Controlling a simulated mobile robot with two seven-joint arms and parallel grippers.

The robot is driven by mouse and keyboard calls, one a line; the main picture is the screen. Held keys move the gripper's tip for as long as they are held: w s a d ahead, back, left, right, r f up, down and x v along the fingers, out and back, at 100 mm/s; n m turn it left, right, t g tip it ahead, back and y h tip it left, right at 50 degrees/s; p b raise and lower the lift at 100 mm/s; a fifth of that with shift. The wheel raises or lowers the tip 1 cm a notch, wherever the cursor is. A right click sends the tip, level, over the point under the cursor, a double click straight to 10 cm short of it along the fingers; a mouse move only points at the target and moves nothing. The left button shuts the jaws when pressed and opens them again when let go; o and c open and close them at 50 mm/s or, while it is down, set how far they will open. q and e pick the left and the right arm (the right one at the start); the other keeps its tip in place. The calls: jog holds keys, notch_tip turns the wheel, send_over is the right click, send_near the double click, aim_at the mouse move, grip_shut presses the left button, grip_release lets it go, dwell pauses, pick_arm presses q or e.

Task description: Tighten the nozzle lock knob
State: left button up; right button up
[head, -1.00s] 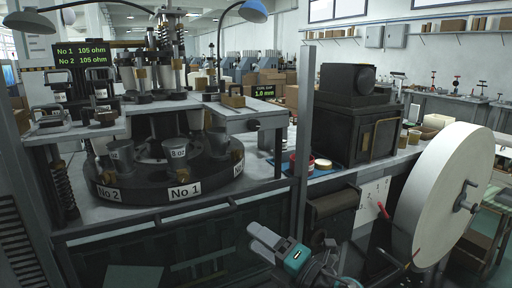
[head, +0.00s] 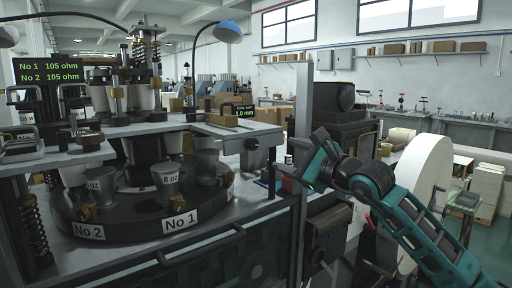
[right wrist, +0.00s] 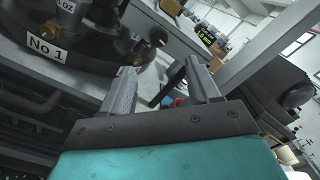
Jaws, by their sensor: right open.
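A dark round turntable (head: 130,222) carries grey metal cups and plates marked No 1 and No 2. I cannot tell which of these, if any, is the nozzle lock knob. My right gripper (head: 309,154) is raised by the grey post, right of the turntable, its two fingers apart and empty. In the right wrist view, the open fingers (right wrist: 161,70) point toward the machine, with the No 1 plate (right wrist: 46,48) at the upper left. My left gripper is not in view.
A vertical grey post (head: 301,215) stands by my right gripper. A dark boxy unit (head: 345,135) and a large white reel (head: 424,178) lie to the right. A grey side table (head: 228,133) with a green 1.0 mm display (head: 244,112) overhangs the turntable's right side.

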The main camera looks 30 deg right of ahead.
aim_at(255, 145)
jog(key=w+p, duration=0.1)
jog(key=w, duration=0.6)
jog(key=w+a+p, duration=0.1)
jog(key=w, duration=0.3)
jog(key=shift+w+p, duration=0.1)
jog(key=shift+p, duration=0.25)
jog(key=shift+w, duration=0.6)
jog(key=shift+f, duration=0.1)
jog(key=c, duration=1)
